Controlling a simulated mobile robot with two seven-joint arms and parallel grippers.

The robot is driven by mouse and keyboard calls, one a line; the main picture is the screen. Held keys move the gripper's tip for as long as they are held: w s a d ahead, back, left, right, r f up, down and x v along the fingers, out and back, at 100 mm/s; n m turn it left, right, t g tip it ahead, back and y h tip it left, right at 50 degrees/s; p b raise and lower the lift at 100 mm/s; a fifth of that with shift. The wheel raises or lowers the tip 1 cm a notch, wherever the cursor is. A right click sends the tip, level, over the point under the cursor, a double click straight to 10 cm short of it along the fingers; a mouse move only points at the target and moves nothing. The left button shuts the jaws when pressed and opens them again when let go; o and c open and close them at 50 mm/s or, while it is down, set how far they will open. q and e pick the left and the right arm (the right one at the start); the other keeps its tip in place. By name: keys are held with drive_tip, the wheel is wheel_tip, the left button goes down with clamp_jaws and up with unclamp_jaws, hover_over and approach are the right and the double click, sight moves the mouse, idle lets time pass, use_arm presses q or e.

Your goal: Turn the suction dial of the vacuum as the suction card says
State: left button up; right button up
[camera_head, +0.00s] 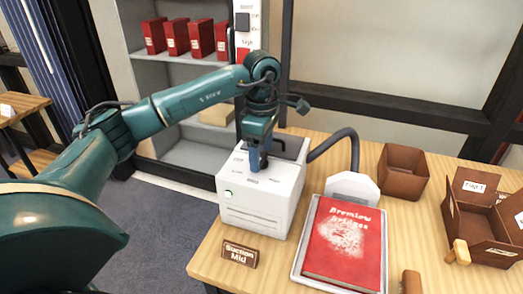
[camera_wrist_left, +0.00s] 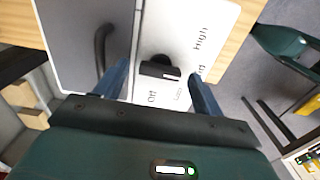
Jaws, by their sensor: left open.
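The white vacuum (camera_head: 262,196) stands on the wooden table, with a grey hose at its back right. The suction card (camera_head: 240,255) in front of it reads "Suction Mid". My left gripper (camera_head: 258,160) points down over the vacuum's top and hides most of the dial in the head view. In the left wrist view, the black dial (camera_wrist_left: 160,68) lies between the two open fingers of my left gripper (camera_wrist_left: 160,76); contact cannot be told. Labels Off, Low, High and a partly hidden one ending in "d" surround the dial. A pale mark shows on it; its exact setting is unclear. My right gripper is out of view.
A red book (camera_head: 343,240) lies on a grey tray right of the vacuum. A white hose nozzle (camera_head: 352,186) lies behind it. Brown boxes (camera_head: 403,172) stand farther right. A shelf with red binders (camera_head: 176,37) is behind. The table's left edge is close to the vacuum.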

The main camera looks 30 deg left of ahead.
sight(262, 156)
use_arm(q)
wheel_tip(262, 156, up, 13)
drive_tip(key=shift+p, duration=0.3)
drive_tip(key=shift+f, duration=0.1)
idle(0.4)
